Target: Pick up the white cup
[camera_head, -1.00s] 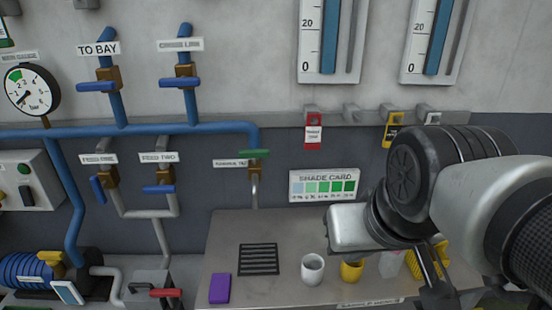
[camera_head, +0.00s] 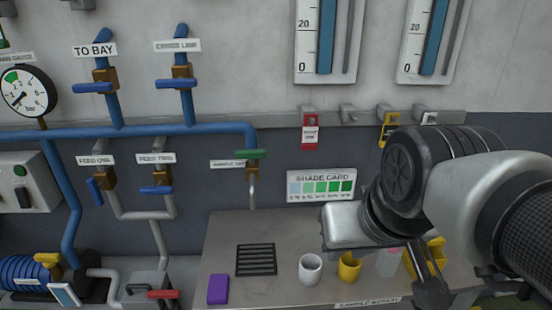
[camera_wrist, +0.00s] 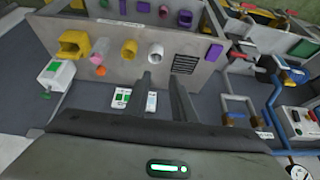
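The white cup (camera_head: 310,269) stands upright on the grey bench, left of the yellow cup (camera_head: 349,267). In the wrist view the white cup (camera_wrist: 155,54) shows beyond the fingertips, with the yellow cup (camera_wrist: 129,51) to its left. My gripper (camera_wrist: 166,78) has its two fingers apart with nothing held between them. In the head view my gripper (camera_head: 427,268) is at the right of both cups, apart from the white cup, and my arm partly hides the things behind it.
A drain grate (camera_head: 257,260) and a purple block (camera_head: 218,289) lie left of the white cup. A pale translucent container (camera_head: 388,264) and a yellow holder (camera_wrist: 74,43) stand to the right of the yellow cup. Pipes and valves line the wall behind.

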